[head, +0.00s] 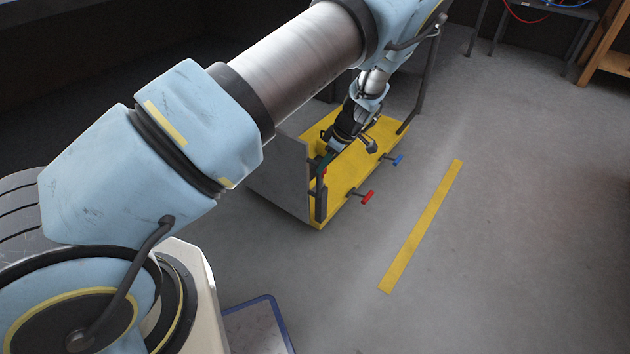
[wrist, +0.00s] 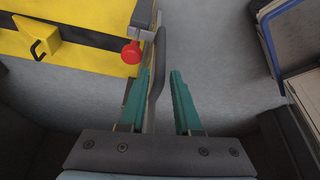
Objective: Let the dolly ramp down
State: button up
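The yellow dolly (head: 352,172) stands on the floor, with its grey ramp panel (head: 280,177) upright at its near-left end. In the wrist view the ramp (wrist: 150,55) shows almost edge-on, with a dark bar handle (wrist: 158,65) along its outer side. A red knob (wrist: 131,52) sits beside the ramp's edge on the dolly side. My gripper (head: 321,165) is at the ramp's upper edge. In the wrist view my gripper (wrist: 164,78) has its teal fingers apart. The handle lies between them, closer to the left finger; contact cannot be told.
A red pedal (head: 367,196) and a blue pedal (head: 397,160) stick out of the dolly's right side. A yellow floor stripe (head: 422,225) lies on clear floor to the right. A blue-edged platform (head: 257,325) is at the bottom. A wooden bench (head: 605,55) stands at the upper right.

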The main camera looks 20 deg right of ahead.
jog(key=x, duration=0.8)
jog(key=shift+b, duration=0.3)
jog(key=shift+f, duration=0.1)
grip_shut()
dwell(0.9)
